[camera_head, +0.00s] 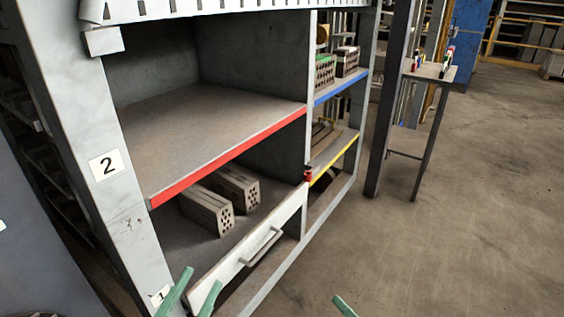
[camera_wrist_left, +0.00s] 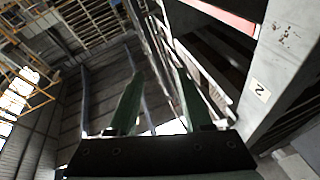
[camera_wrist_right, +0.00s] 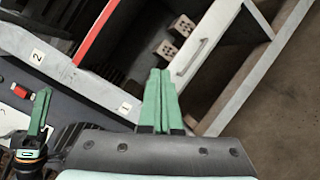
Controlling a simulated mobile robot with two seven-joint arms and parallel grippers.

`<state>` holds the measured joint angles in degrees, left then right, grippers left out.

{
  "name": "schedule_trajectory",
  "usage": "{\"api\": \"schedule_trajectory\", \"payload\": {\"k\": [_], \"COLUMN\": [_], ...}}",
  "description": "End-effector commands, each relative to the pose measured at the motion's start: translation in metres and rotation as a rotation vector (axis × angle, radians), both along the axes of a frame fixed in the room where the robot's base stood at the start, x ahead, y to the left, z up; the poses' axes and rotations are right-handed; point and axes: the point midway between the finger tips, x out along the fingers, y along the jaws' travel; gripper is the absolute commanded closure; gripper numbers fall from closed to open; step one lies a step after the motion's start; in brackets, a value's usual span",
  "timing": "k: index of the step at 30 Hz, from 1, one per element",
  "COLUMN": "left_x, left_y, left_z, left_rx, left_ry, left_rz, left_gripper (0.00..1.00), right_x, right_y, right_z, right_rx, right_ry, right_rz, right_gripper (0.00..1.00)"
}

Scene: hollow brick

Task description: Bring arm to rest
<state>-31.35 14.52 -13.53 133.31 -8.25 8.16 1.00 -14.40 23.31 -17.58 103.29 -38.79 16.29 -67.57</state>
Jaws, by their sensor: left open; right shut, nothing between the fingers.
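My left gripper (camera_head: 192,294) shows at the bottom edge of the head view, in front of the shelf's lower left corner. Its two green fingers stand apart with nothing between them, as the left wrist view (camera_wrist_left: 157,100) also shows. My right gripper (camera_head: 344,306) shows only as a green fingertip at the bottom edge, over bare floor. In the right wrist view (camera_wrist_right: 160,100) its fingers are together and empty. Two hollow bricks (camera_head: 208,212) lie side by side on the lower shelf, apart from both grippers.
The grey shelf unit has a red-edged board (camera_head: 230,158) and a white front panel with a handle (camera_head: 262,247) near my left gripper. More hollow bricks (camera_head: 325,72) sit on the blue-edged shelf. A small stand (camera_head: 430,72) is further back. The floor (camera_head: 470,200) to the right is clear.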

Motion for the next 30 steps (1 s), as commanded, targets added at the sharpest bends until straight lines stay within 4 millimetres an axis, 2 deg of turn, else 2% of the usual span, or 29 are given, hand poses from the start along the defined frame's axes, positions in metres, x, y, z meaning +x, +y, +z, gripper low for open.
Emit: {"api": "schedule_trajectory", "payload": {"k": [1,6,11,14,21,25,30], "left_x": [0.004,0.008,-0.001,-0.012,-0.054,-0.074,-0.085], "left_y": [0.003,0.012,0.02,0.025,0.034,0.036,0.037], "left_z": [0.012,-0.006,-0.024,-0.034,-0.055,-0.064,-0.072], "left_rx": [0.003,0.014,0.022,0.026,0.034,0.035,0.037], "left_ry": [0.067,0.287,0.497,0.628,0.919,1.022,1.077], "left_rz": [0.015,0.062,0.1,0.123,0.166,0.179,0.185], "left_gripper": [0.5,0.5,0.5,0.5,0.5,0.5,0.5], "right_x": [-0.003,-0.016,-0.038,-0.057,-0.113,-0.136,-0.149], "right_y": [-0.004,-0.023,-0.037,-0.043,-0.046,-0.044,-0.041], "right_z": [0.025,0.046,0.061,0.068,0.083,0.087,0.085], "right_rx": [0.1,0.458,0.803,1.02,1.51,1.686,1.785], "right_ry": [0.091,0.4,0.671,0.831,1.149,1.244,1.293], "right_rz": [-0.046,-0.215,-0.389,-0.507,-0.802,-0.919,-0.986], "right_gripper": [1.0,1.0,1.0,1.0,1.0,1.0,1.0]}}
